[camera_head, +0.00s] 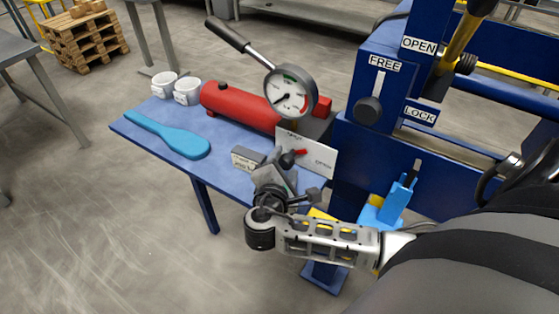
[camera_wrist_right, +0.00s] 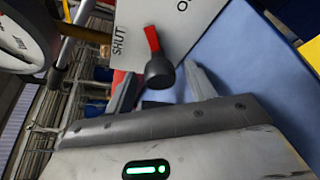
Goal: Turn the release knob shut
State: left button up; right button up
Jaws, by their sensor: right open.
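The release knob (camera_head: 287,161) is a dark round knob with a red pointer, in front of a white plate (camera_head: 318,160) on the pump. In the head view its red pointer points right and slightly up. The wrist view shows the knob (camera_wrist_right: 158,74) with its red pointer and the word SHUT on the plate at left; the other word is cut off. My right gripper (camera_head: 279,174) is open just in front of the knob. In the wrist view its fingers (camera_wrist_right: 160,82) stand on either side of the knob, with gaps visible. My left gripper is out of view.
The red pump cylinder (camera_head: 240,107) carries a round gauge (camera_head: 291,92) and a long lever (camera_head: 228,34). A blue press frame (camera_head: 350,137) stands at right.

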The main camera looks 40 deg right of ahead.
jog(key=shift+d, duration=0.1)
jog(key=c, duration=1)
jog(key=shift+o, duration=0.2)
jog(key=n+g, duration=0.1)
jog(key=n, duration=0.1)
jog(key=n+g, duration=0.1)
jog(key=shift+w+n+g, duration=0.2)
jog(key=shift+n+g, duration=0.1)
jog(key=shift+n, duration=0.1)
jog(key=n+g, duration=0.2)
jog(key=n, duration=0.1)
jog(key=shift+w+n+h, duration=0.1)
jog(key=shift+n+h, duration=0.2)
jog(key=shift+h, duration=0.1)
jog(key=shift+g, duration=0.3)
jog(key=o, duration=1)
jog(key=shift+r, duration=0.1)
jog(key=shift+c, duration=0.2)
